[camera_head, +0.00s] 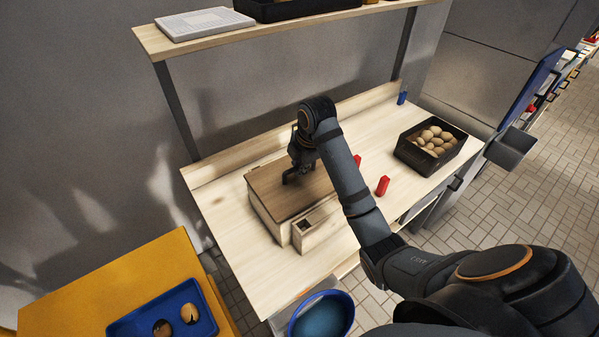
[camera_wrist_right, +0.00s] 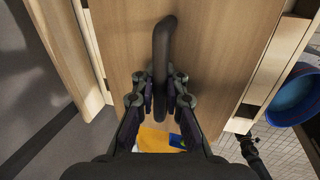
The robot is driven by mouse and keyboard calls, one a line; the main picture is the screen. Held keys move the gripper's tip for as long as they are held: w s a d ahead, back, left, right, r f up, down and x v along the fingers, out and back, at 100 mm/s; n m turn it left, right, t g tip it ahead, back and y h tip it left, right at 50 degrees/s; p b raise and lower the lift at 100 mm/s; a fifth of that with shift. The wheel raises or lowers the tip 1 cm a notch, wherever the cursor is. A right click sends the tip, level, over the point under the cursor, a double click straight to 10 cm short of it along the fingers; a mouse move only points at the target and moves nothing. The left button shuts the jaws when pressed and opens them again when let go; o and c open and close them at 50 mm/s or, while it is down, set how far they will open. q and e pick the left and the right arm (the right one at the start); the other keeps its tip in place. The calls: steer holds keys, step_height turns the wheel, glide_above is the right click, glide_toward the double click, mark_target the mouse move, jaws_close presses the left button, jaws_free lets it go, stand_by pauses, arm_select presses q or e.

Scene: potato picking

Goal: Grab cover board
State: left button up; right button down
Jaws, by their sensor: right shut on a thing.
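The cover board (camera_head: 282,196) is a flat brown wooden panel lying on top of a pale wooden box (camera_head: 265,219) on the workbench. In the right wrist view the cover board (camera_wrist_right: 122,60) fills much of the picture, with a dark bar handle (camera_wrist_right: 163,50) standing on it. My right gripper (camera_head: 290,176) reaches down over the board. In the wrist view my right gripper (camera_wrist_right: 161,88) has its two fingers shut on the near part of the handle, one on each side. My left gripper is not in view.
On the bench (camera_head: 240,268), a small open-topped wooden compartment (camera_head: 318,231) adjoins the box. A black crate of potatoes (camera_head: 407,153) and red objects (camera_head: 382,186) lie right. A blue bucket (camera_head: 351,305) stands in front; a yellow table (camera_head: 75,298) with a blue tray (camera_head: 136,325) is lower left.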

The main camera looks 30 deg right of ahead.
step_height(320, 180, up, 2)
steer(key=s+r+p, duration=0.9)
steer(key=s, duration=0.5)
steer(key=shift+a+r, duration=0.3)
steer(key=shift+r, duration=0.05)
